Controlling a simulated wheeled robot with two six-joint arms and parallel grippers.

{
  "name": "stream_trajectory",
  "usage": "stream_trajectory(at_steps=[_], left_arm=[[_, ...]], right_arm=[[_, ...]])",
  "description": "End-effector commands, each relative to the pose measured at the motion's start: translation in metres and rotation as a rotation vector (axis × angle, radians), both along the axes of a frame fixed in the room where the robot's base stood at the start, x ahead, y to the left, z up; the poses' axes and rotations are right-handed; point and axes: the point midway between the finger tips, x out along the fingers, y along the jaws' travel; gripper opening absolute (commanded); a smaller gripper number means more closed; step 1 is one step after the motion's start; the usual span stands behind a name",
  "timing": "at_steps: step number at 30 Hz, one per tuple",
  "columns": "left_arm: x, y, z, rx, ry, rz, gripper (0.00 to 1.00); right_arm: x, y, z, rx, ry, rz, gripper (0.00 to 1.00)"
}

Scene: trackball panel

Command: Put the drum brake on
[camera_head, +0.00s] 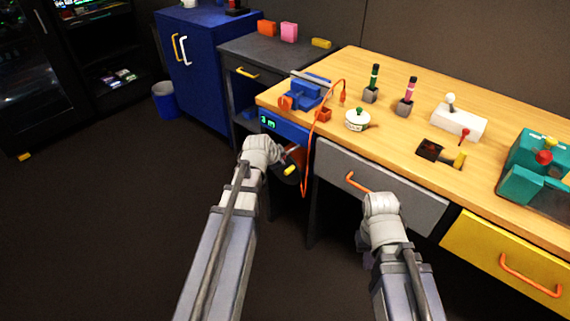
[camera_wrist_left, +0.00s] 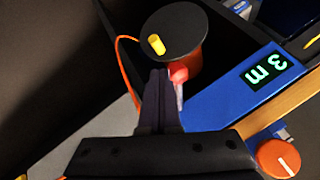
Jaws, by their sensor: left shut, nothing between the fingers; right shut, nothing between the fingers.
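The drum (camera_wrist_left: 180,38) is a dark round reel with an orange-red side and a yellow knob (camera_wrist_left: 156,44) on its face. In the head view the drum (camera_head: 291,168) hangs under the table's left end, partly hidden by my left arm. A red knob (camera_wrist_left: 180,75) on a short pale stem, perhaps the brake lever, stands beside the drum. My left gripper (camera_wrist_left: 160,74) is shut and empty, its tips close beside the red knob; I cannot tell whether they touch. My right gripper (camera_head: 368,257) is shut and empty, low before the grey drawer, mostly hidden by its arm.
A blue panel (camera_wrist_left: 222,95) with a "3 m" display and an orange dial (camera_wrist_left: 278,158) adjoin the drum. An orange cable (camera_head: 310,132) loops from tabletop to drum. Drawer handles (camera_head: 358,183) stick out. Tools and a pot (camera_head: 357,121) stand on the table.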

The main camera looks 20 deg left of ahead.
Motion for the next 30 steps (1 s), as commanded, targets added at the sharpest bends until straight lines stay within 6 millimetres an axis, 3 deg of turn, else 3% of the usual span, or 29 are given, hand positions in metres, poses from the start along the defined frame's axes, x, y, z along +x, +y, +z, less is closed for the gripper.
stream_trajectory(at_steps=[14, 30], left_arm=[[0.005, 0.011, 0.000, 0.004, -0.001, 0.003, 0.00], [0.000, 0.009, 0.000, 0.008, -0.004, 0.005, 0.00]], right_arm=[[0.000, 0.000, 0.000, 0.000, 0.000, 0.000, 0.00], [0.000, 0.000, -0.001, 0.000, 0.000, 0.000, 0.00]])
